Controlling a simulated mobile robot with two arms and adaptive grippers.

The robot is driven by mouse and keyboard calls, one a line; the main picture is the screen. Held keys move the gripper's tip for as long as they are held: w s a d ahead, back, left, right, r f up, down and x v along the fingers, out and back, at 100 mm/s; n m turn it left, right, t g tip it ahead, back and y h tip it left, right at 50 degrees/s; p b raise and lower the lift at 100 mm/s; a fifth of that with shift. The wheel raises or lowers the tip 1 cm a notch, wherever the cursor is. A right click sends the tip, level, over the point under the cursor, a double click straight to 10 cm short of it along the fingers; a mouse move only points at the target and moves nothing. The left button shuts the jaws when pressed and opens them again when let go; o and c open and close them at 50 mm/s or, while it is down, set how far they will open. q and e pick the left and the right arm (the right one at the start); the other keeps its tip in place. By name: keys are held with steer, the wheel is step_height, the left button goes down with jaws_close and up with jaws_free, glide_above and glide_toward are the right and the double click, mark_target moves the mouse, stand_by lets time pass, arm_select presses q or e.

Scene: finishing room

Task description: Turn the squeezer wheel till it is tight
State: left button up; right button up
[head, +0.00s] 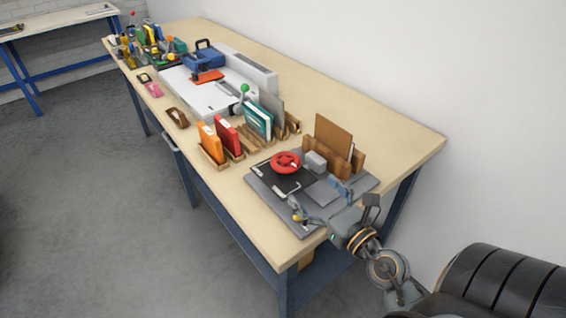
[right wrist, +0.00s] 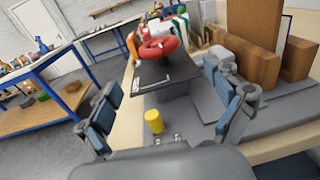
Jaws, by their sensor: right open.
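The red squeezer wheel (head: 285,161) lies flat above a black plate (head: 283,180) on a grey base board (head: 306,222) near the front end of the bench. In the right wrist view the wheel (right wrist: 159,47) is ahead, beyond the fingertips, with the black plate (right wrist: 150,76) below it. My right gripper (head: 320,197) is over the near right part of the base board, apart from the wheel. Its two blue-padded fingers are spread wide, with nothing between them in the right wrist view (right wrist: 163,88). My left gripper is out of view.
A brown wooden holder (head: 313,166) with a brown board stands just behind the squeezer. Wooden racks with orange (head: 210,143) and red (head: 228,135) books stand to its left. A yellow cylinder (right wrist: 153,121) is close below my right gripper. Bare bench top lies behind, along the wall.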

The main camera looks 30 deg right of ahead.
mark_target(285, 162)
steer(key=w+p, duration=0.2)
steer(key=w, duration=0.8)
steer(key=shift+r, duration=0.1)
steer(key=shift+w, duration=0.85)
steer(key=c, duration=1.2)
steer(key=o, duration=1.2)
